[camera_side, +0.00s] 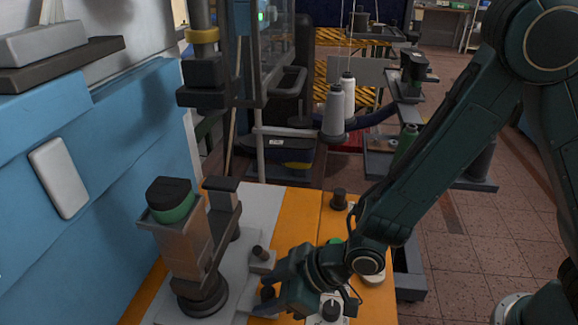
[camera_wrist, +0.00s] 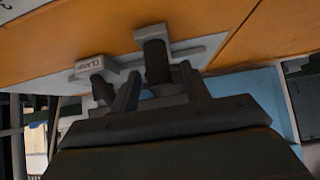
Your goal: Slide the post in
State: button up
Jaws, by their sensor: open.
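My gripper (camera_side: 272,296) is low over the work plate in the side view. In the wrist view its two fingers (camera_wrist: 160,88) stand apart, open. A dark brown cylindrical post (camera_wrist: 154,60) shows between the fingers; whether they touch it I cannot tell. It rises by a grey block on a light plate. In the side view a dark round piece (camera_side: 268,293) sits at the fingertips, partly hidden by my gripper. A second dark peg stands in a small grey block (camera_side: 262,262) just behind; a labelled grey block (camera_wrist: 94,66) with a dark cylinder shows left in the wrist view.
The plate (camera_side: 232,272) lies on an orange table (camera_side: 300,215). A machine column with a green-banded top (camera_side: 173,207) stands close to the left of my gripper. A dark spool (camera_side: 339,199) stands further back. The orange top between them is mostly clear.

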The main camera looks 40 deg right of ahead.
jog(key=shift+x, duration=1.25)
grip_shut()
